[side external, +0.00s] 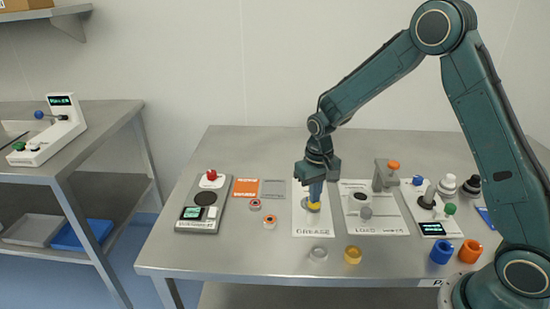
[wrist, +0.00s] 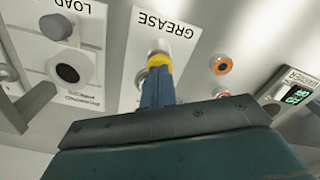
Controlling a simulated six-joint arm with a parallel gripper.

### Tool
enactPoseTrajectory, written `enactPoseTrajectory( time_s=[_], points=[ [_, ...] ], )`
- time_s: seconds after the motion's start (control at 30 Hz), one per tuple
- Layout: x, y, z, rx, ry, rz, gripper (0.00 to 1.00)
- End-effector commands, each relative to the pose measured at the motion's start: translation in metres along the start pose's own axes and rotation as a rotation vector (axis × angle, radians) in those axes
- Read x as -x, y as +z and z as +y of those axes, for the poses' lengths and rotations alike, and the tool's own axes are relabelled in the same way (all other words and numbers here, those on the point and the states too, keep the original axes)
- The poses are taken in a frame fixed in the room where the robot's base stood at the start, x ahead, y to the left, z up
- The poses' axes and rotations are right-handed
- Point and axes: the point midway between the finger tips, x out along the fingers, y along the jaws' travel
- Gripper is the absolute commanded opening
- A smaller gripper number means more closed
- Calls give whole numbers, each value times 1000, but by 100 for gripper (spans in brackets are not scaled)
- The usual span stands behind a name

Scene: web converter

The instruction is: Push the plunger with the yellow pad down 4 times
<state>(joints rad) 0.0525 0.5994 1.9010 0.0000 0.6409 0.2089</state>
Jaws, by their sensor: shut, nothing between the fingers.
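The plunger with the yellow pad (side external: 313,205) stands on a white sheet marked GREASE (side external: 312,225) near the middle of the table. My gripper (side external: 315,198) is shut and points straight down with its blue fingers directly over the pad, seemingly touching it. In the wrist view the shut fingertips (wrist: 158,72) meet the yellow pad (wrist: 159,60), and a pale cylindrical part (wrist: 157,46) shows beyond it. The fingers partly hide the pad, so I cannot tell how far the plunger is pressed.
Right is a sheet with a grey press (side external: 384,176) with an orange top. Blue and orange rings (side external: 469,251) lie front right.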

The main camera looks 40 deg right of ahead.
Motion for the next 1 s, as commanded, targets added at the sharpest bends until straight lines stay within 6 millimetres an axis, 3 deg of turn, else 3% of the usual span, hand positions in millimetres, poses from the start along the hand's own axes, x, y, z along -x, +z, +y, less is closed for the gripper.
enactPoseTrajectory(
  time_s=[1.0],
  points=[
    [36, 0, 0, 0, 0, -1, 0]
  ],
)
